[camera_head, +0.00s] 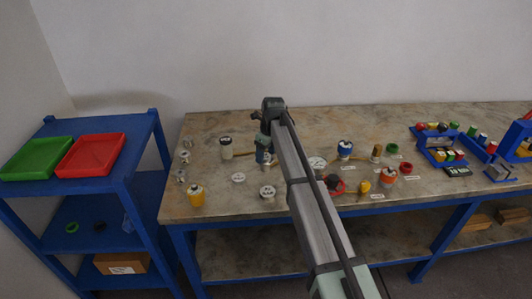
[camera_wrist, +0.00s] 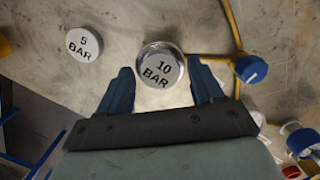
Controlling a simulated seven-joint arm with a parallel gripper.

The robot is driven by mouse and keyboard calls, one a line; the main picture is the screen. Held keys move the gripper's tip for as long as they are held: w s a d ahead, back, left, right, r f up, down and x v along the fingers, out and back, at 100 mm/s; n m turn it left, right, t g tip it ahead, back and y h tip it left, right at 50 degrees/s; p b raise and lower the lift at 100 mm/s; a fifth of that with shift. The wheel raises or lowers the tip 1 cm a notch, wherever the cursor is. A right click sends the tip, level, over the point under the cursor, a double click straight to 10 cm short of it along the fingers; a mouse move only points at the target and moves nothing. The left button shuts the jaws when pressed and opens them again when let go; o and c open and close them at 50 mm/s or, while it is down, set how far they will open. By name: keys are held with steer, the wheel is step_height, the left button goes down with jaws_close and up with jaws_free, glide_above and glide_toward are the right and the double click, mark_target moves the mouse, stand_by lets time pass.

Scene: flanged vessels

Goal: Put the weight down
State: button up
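The weight marked 10 BAR (camera_wrist: 160,68) is a round, white-topped disc with a shiny metal rim. In the wrist view it lies just beyond and between the fingertips of my gripper (camera_wrist: 160,78), with a gap on each side. The fingers are spread and hold nothing. The weight appears to sit on the tabletop, though its underside is hidden. A flat white 5 BAR disc (camera_wrist: 84,44) lies to its left. In the head view my gripper (camera_head: 264,160) points down over the left half of the table; the fingertips are too small to make out.
A yellow pipe (camera_wrist: 232,25) and a blue-capped part (camera_wrist: 251,69) stand close right of the weight. In the head view, a yellow vessel (camera_head: 196,195) is near the table's left end. Blue racks (camera_head: 440,145) stand right. A shelf with green (camera_head: 38,158) and red trays (camera_head: 92,155) is left.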

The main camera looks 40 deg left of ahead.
mark_target(270, 158)
steer(key=shift+o, duration=0.5)
steer(key=shift+r, duration=0.1)
step_height(270, 158, up, 12)
steer(key=d, duration=0.1)
steer(key=shift+d, duration=0.4)
steer(key=shift+w+d, duration=0.1)
